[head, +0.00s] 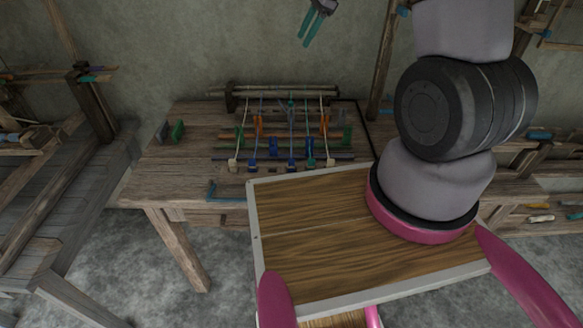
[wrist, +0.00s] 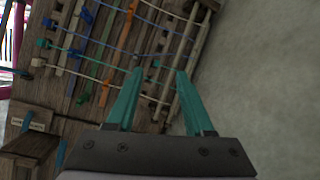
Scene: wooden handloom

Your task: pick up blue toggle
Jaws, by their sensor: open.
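I cannot tell which one the task names. In the wrist view blue pieces (wrist: 87,15) show at the upper left among cords and orange and green pieces. My gripper (head: 306,41) has teal fingers and is high against the wall, above and behind the loom. In the wrist view my gripper (wrist: 158,70) is open and empty, its fingers apart near the rear bars.
The loom stands on a wooden workbench (head: 150,180) against a plaster wall (head: 180,45). Another wooden frame (head: 75,190) stands at the left. Shelves with small parts are at the right.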

